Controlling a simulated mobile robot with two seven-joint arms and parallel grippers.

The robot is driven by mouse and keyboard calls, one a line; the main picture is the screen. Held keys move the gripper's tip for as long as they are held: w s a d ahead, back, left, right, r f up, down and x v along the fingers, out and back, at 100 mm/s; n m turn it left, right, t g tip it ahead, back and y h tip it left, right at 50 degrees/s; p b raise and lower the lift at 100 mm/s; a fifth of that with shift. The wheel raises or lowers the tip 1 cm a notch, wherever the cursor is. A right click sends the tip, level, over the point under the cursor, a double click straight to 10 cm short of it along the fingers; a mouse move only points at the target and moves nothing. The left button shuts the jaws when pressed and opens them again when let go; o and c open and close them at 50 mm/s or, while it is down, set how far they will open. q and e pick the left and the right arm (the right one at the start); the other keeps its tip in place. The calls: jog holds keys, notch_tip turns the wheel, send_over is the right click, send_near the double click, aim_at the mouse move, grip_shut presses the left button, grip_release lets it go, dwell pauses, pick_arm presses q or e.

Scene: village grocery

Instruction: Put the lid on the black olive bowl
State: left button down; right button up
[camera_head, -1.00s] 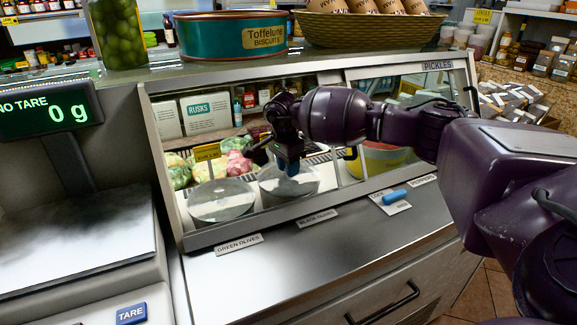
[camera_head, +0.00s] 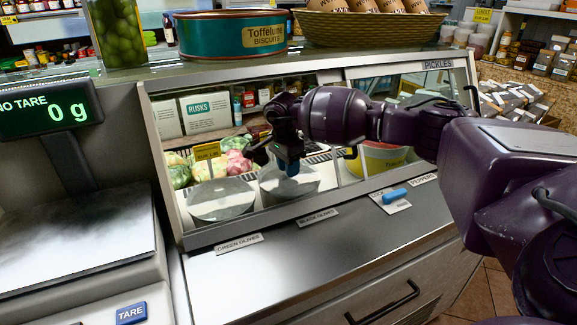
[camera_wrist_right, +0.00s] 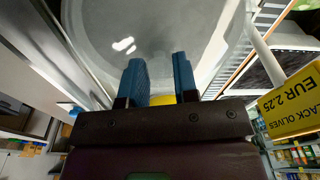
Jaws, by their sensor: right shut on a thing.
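My right gripper (camera_head: 289,168) reaches through the front opening of the display case, above the second round bowl (camera_head: 288,190), behind the BLACK OLIVES label (camera_head: 317,217). In the right wrist view its two blue fingers (camera_wrist_right: 160,80) are shut on a small yellow part between them, apparently the knob of the clear round lid (camera_wrist_right: 155,30). The lid fills the upper part of that view. In the head view the gripper hides the knob. I cannot tell whether the lid touches the bowl rim. My left gripper is not in view.
A similar round bowl (camera_head: 221,202) stands to the left, behind the GREEN OLIVES label (camera_head: 239,244). A yellow tub (camera_head: 380,158) is to the right. A blue object (camera_head: 394,195) lies on the counter. The case frame and a price tag (camera_wrist_right: 290,103) are close to the gripper.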

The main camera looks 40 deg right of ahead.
jog(key=o, duration=1.5)
jog(key=shift+o, duration=0.2)
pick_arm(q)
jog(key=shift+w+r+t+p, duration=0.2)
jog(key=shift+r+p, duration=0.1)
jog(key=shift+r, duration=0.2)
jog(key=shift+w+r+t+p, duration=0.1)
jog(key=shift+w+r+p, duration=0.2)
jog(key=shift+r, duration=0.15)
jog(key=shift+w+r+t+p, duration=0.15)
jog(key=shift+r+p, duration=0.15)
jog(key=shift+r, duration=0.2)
pick_arm(e)
jog(key=shift+r, duration=3.5)
grip_shut()
